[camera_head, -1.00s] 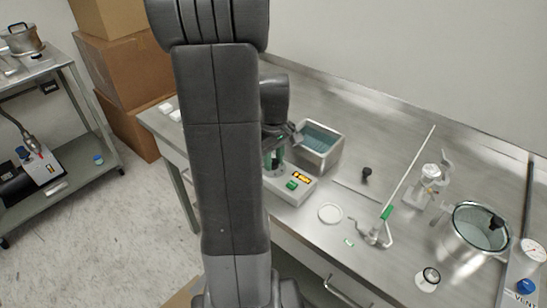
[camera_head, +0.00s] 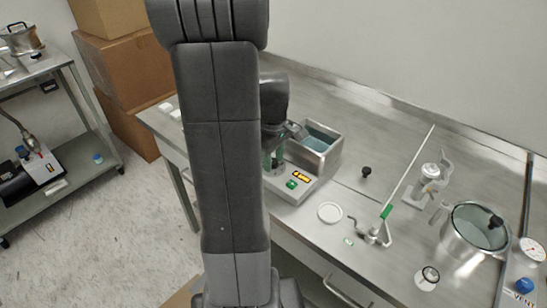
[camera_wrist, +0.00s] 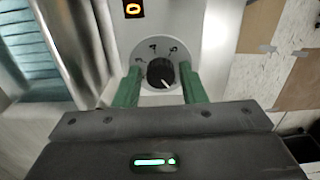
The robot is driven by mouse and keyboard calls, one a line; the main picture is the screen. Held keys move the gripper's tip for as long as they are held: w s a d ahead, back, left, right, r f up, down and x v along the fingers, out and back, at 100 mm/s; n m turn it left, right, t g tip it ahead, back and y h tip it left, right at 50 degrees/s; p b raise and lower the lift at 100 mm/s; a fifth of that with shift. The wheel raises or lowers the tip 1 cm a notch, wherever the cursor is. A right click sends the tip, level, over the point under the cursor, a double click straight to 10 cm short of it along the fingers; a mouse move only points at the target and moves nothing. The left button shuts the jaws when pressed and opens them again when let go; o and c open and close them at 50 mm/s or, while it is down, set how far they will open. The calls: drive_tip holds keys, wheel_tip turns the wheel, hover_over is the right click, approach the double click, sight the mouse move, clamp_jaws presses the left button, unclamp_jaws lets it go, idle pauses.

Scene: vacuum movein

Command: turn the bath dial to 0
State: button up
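The bath (camera_head: 322,150) is a steel tank of bluish water on the bench, with a pale control box (camera_head: 301,191) at its front. In the wrist view, the bath dial (camera_wrist: 160,73) is a black knob with a white pointer mark toward the lower right. Numbers on the grey disc around it include 4 and 5. My arm hides part of the box in the head view.
A white round dish (camera_head: 330,212), a green-handled clamp stand (camera_head: 386,212) and a glass-lidded pot (camera_head: 476,232) stand to the right on the bench. A small black knob (camera_head: 366,172) lies behind them. A shelf cart is at left.

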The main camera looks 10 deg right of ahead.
sight(274, 161)
drive_tip(key=shift+o, duration=0.9)
wheel_tip(274, 161, up, 14)
drive_tip(key=shift+p, duration=0.3)
drive_tip(key=shift+f, duration=0.15)
wheel_tip(274, 161, down, 14)
drive_tip(key=shift+r+b, duration=0.1)
drive_tip(key=shift+b, duration=0.25)
drive_tip(key=shift+r, duration=0.1)
